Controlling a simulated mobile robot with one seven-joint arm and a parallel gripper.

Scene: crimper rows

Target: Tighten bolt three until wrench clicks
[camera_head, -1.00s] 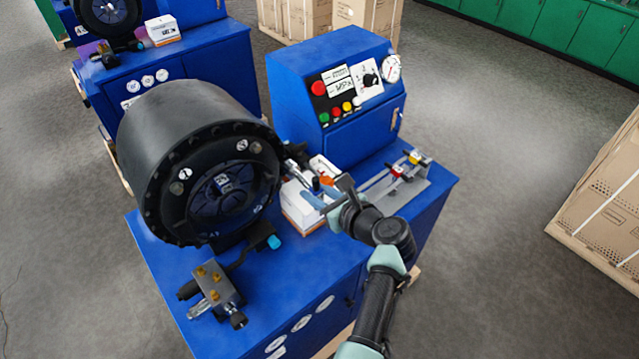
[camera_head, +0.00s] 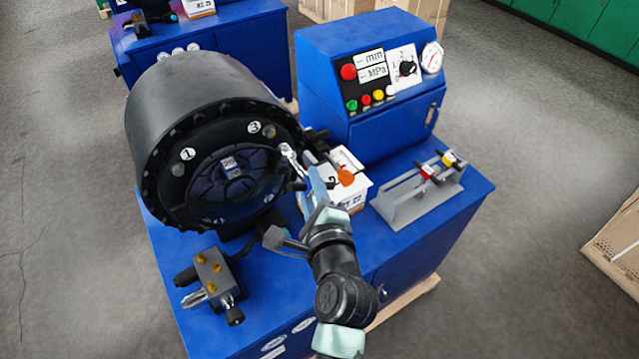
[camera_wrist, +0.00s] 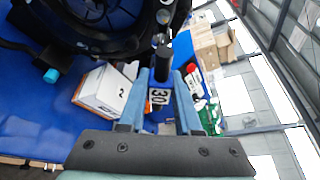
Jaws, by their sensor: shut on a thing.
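The crimper's round black head (camera_head: 215,95) has numbered bolts around its face, with labels 1 and 3 readable. The label of bolt three (camera_head: 254,127) is at the upper right of the face, and in the wrist view it shows at the top (camera_wrist: 163,17). My gripper (camera_head: 318,196) is shut on a blue wrench marked 30 (camera_wrist: 160,75). The wrench's metal end (camera_head: 287,150) points up at the right edge of the face, below and right of label 3. I cannot tell whether it touches a bolt.
A white box (camera_head: 348,178) stands close behind and right of my gripper. A grey rack (camera_head: 415,200) with red- and yellow-marked tools is farther right. A control cabinet (camera_head: 365,75) rises behind. A metal block with brass fittings (camera_head: 215,275) sits at front left.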

